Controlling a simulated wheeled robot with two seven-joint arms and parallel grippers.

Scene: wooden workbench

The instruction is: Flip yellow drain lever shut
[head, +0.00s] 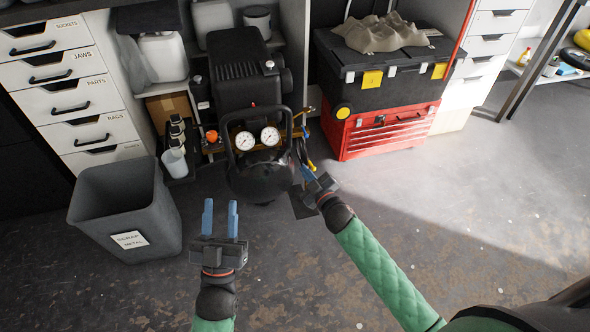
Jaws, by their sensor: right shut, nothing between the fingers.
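A black air compressor (248,88) with two round white gauges (257,139) stands at the back centre, with its dark rounded tank (260,180) in front. A small yellow part, seemingly the drain lever (311,165), shows at the tank's right side, right by my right gripper's fingertips. My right gripper (306,172) is shut and empty there; I cannot tell whether it touches the lever. The lever's exact angle is too small to read. My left gripper (220,217) is open and empty, its blue fingers pointing up over the floor in front of the tank.
A grey scrap metal bin (125,210) stands at the left. A red tool chest (385,133) with a black toolbox (385,80) on it stands at the right. White drawers (70,85) line the back left. The floor at the right is clear.

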